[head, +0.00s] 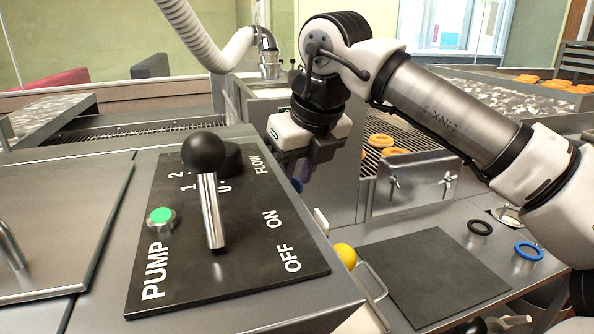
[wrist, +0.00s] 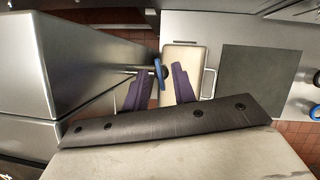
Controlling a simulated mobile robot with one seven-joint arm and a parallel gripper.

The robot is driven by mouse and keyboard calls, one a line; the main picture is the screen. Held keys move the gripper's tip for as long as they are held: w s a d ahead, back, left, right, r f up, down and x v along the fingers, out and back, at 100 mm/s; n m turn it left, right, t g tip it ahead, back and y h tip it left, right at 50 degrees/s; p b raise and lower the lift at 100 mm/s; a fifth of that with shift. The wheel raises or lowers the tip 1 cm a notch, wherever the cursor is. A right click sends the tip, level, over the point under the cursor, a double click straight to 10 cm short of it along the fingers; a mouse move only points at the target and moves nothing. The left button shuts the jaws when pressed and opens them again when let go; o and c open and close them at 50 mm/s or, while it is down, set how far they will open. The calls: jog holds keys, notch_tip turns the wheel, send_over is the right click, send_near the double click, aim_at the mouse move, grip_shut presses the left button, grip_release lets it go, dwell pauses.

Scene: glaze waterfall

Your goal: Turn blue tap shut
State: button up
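The blue tap shows in the wrist view as a blue handle (wrist: 158,72) seen nearly edge-on, on a thin stem from the grey metal cabinet at left. My gripper (wrist: 164,84) has two purple fingers standing apart, with the blue handle in line with the gap and closer to the left finger. I cannot tell whether a finger touches it. In the head view my gripper (head: 303,172) points down just beyond the pump panel's right side. A small blue bit of the tap (head: 297,184) shows below it, mostly hidden.
The pump panel (head: 290,287) with a black-knobbed lever (head: 211,205) and green button (head: 161,218) stands at left. A yellow ball (head: 345,255) is beside it. Orange doughnuts sit behind.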

jog(key=shift+r, duration=0.1)
jog(key=p+v, duration=0.1)
jog(key=v, duration=1.2)
jog(key=shift+s+r, duration=0.2)
jog(key=shift+r, duration=0.05)
jog(key=shift+o, duration=0.4)
jog(key=shift+d, duration=0.1)
